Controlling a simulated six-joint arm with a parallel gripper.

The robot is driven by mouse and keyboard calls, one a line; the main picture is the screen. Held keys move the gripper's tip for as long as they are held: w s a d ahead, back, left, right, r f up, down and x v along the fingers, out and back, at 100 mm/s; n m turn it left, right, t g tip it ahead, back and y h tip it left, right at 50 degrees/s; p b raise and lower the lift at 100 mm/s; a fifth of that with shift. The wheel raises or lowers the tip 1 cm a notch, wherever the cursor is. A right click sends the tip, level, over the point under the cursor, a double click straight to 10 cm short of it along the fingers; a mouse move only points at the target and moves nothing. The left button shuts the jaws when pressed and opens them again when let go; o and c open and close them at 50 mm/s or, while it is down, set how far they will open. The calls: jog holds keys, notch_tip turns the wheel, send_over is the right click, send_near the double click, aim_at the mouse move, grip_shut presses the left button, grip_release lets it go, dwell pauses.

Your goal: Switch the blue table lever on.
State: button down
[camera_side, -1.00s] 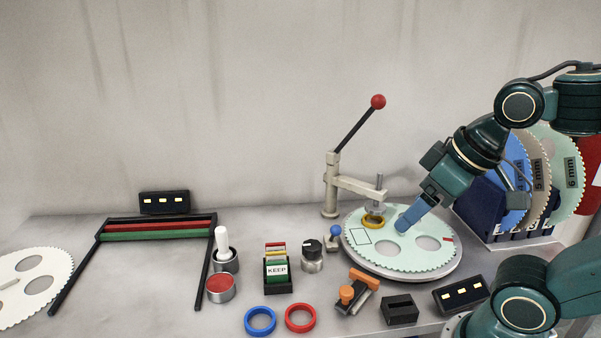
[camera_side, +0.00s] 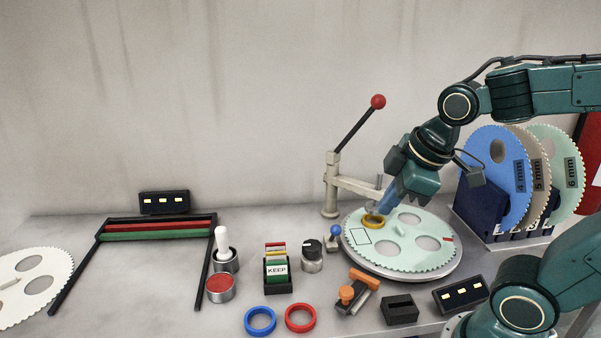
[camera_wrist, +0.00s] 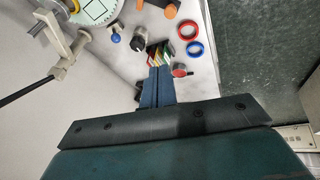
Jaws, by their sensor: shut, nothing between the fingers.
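The blue table lever (camera_side: 335,231) is a small blue ball knob on a short stem, at the left edge of the round table (camera_side: 403,275). In the wrist view the blue knob (camera_wrist: 116,38) shows at upper left, beside the table's rim. My gripper (camera_side: 381,211) has blue fingers pressed together, with nothing between them. It is above the yellow ring on the table's toothed pale green disc (camera_side: 402,258), to the right of the lever and apart from it. In the wrist view the shut fingers (camera_wrist: 156,72) point toward the coloured cards.
A clamp post with a red-knobbed handle (camera_side: 378,101) stands behind the lever. A black-topped knob (camera_side: 312,247), an orange clamp (camera_side: 358,286) and a card box (camera_side: 278,272) lie near it. Blue ring (camera_side: 261,321) and red ring (camera_side: 300,318) lie in front. Upright coloured discs (camera_side: 496,170) stand at right.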

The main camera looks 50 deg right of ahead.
jog(key=w+d+f+n+g, duration=0.1)
jog(key=w+d+f+n, duration=0.2)
jog(key=w+f+n, duration=0.5)
jog(key=n+g+h, duration=0.1)
jog(key=n, duration=1)
send_near(334, 235)
jog(key=shift+s+a+f, duration=0.2)
jog(key=shift+s+a, duration=0.65)
jog(key=shift+a, duration=0.15)
jog(key=shift+s+a+f, duration=0.2)
jog(key=shift+s+a, duration=0.65)
jog(key=shift+a, duration=0.15)
jog(key=shift+f, duration=0.1)
jog(key=shift+x, duration=4.7)
jog(key=shift+d+f, duration=0.2)
jog(key=shift+d, duration=0.1)
jog(key=shift+w+d+r, duration=0.45)
jog(key=shift+d+r, duration=0.1)
jog(key=shift+d, duration=0.05)
jog(key=shift+w+d+r, duration=0.4)
jog(key=shift+d+r, duration=0.15)
jog(key=shift+d, duration=0.1)
